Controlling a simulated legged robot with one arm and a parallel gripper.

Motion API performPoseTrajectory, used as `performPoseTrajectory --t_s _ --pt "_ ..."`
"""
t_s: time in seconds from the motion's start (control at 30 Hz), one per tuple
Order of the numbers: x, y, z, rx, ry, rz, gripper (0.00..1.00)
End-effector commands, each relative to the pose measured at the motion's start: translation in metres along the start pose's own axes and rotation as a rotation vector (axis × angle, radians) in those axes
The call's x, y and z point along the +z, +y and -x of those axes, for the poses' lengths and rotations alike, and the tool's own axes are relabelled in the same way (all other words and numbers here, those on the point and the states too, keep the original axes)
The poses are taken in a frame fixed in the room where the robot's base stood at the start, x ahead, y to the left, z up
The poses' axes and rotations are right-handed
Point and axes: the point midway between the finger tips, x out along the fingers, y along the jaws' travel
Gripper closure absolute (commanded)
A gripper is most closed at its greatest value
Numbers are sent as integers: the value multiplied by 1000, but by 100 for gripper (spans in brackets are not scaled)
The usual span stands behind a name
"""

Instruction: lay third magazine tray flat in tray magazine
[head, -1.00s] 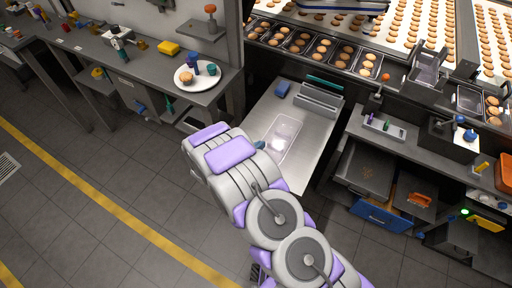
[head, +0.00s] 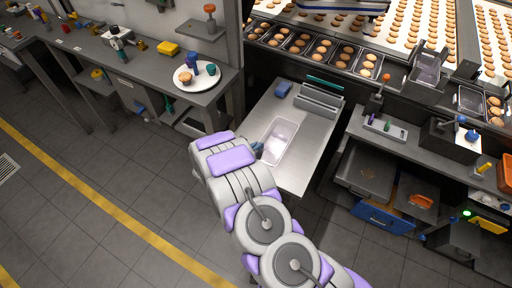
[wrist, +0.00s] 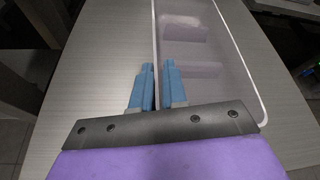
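A clear, shallow tray (head: 280,140) is over the steel table in the head view, its long side running away from me. In the wrist view the tray (wrist: 205,60) fills the right half, with its left rim between my fingers. My gripper (wrist: 155,75) has both blue fingers close together on that rim, shut on it. In the head view my gripper (head: 258,148) is mostly hidden by my arm. A dark-posted holder with a clear tray (head: 427,68) beside the conveyor looks like the tray magazine; how many trays it holds I cannot tell.
The steel table (head: 308,145) has a grey slotted rack (head: 318,102) and a blue item (head: 283,89) at its far end. Biscuit-filled trays (head: 320,50) line the conveyor edge. An open drawer (head: 368,172) stands right of the table.

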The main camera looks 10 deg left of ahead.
Motion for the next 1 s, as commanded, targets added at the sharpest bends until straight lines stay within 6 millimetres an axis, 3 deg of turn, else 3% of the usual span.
performPoseTrajectory --t_s 0.2,0.57,1.0 --pt "0 0 0 0 0 0 68" --pt "1 1 9 0 0 0 68" --pt "2 1 87 2 -2 2 68"
